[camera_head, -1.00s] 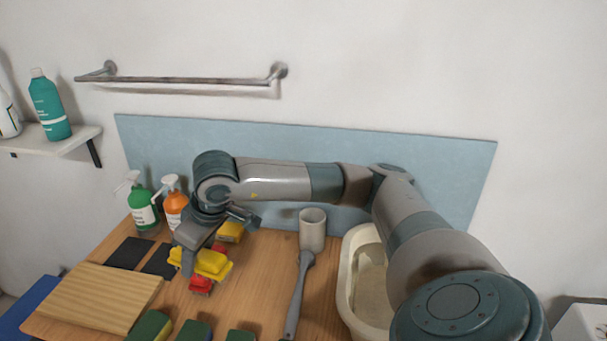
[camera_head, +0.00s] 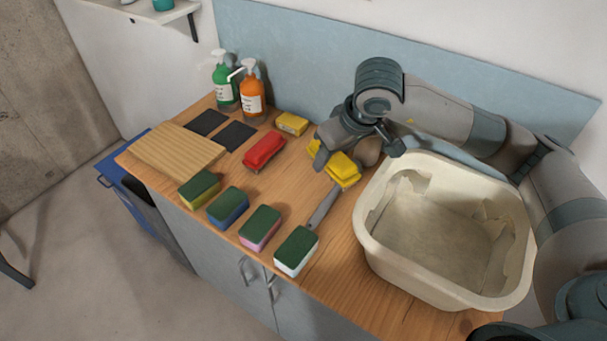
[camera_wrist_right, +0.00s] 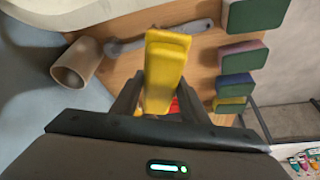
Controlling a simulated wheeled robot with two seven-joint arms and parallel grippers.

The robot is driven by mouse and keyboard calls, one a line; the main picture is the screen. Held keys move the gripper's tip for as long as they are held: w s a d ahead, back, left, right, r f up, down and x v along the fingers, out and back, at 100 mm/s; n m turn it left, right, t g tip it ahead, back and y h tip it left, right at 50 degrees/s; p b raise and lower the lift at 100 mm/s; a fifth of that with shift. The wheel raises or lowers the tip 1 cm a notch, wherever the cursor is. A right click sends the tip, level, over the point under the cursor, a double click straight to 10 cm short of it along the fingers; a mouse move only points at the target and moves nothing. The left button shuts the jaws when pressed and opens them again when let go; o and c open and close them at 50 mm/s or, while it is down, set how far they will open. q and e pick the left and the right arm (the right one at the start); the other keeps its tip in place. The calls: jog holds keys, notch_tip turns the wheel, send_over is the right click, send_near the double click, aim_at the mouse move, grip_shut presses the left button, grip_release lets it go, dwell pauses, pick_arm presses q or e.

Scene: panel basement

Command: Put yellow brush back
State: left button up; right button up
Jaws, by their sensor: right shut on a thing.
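The yellow brush (camera_head: 344,171) is held in my right gripper (camera_head: 346,152), above the counter just left of the basin. In the right wrist view, the same yellow brush (camera_wrist_right: 165,65) sits between the two fingers of the right gripper (camera_wrist_right: 158,102), which is shut on it. A red brush (camera_head: 264,150) lies on the counter to the left of the gripper. My left gripper is not in view.
A cream basin (camera_head: 372,243) stands at the right. A long-handled grey tool (camera_head: 322,208) lies beside it, and a cup (camera_wrist_right: 77,62) shows in the wrist view. Several sponges (camera_head: 228,206) line the front edge. A yellow block (camera_head: 292,123), dark pads (camera_head: 236,135) and bottles (camera_head: 252,97) stand behind.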

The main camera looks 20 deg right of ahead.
jog(key=w+a+f, duration=0.1)
jog(key=w+f, duration=0.1)
jog(key=w, duration=0.1)
jog(key=w+a+f, duration=0.1)
jog(key=w+f, duration=0.1)
jog(key=w, duration=0.2)
jog(key=w+a+f, duration=0.2)
jog(key=w+f, duration=0.1)
jog(key=shift+w+a+b, duration=0.1)
jog(key=shift+w+b, duration=0.3)
jog(key=shift+f, duration=0.1)
jog(key=shift+f+b, duration=0.3)
jog(key=shift+f, duration=1.6)
jog(key=shift+f, duration=0.15)
jog(key=o, duration=1)
jog(key=shift+o, duration=0.2)
